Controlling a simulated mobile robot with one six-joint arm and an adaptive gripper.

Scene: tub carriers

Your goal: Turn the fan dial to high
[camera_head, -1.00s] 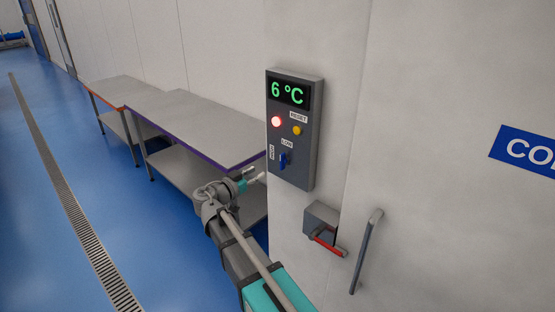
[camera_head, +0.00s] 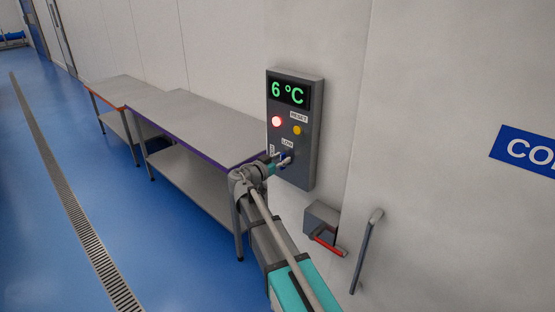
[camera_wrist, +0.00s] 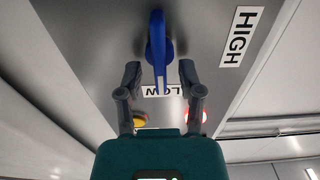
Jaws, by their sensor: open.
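The fan dial (camera_wrist: 157,45) is a blue lever-like knob on a grey control panel (camera_head: 306,150). In the wrist view its narrow end lies over the LOW label (camera_wrist: 150,91), and the HIGH label (camera_wrist: 243,37) stands off to the right. My gripper (camera_wrist: 160,72) is open, with one finger on each side of the dial. Small gaps seem to show between the fingers and the dial; contact cannot be told. In the head view my gripper (camera_head: 284,160) is at the panel's lower part and mostly hides the dial.
The panel's display (camera_head: 288,92) reads 6 °C. Below it are a lit red lamp (camera_head: 276,122) and a yellow button (camera_head: 297,131) under RESET. A red-handled switch box (camera_head: 322,219) and a grey bar handle (camera_head: 367,250) are lower right. Steel tables (camera_head: 190,118) stand left.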

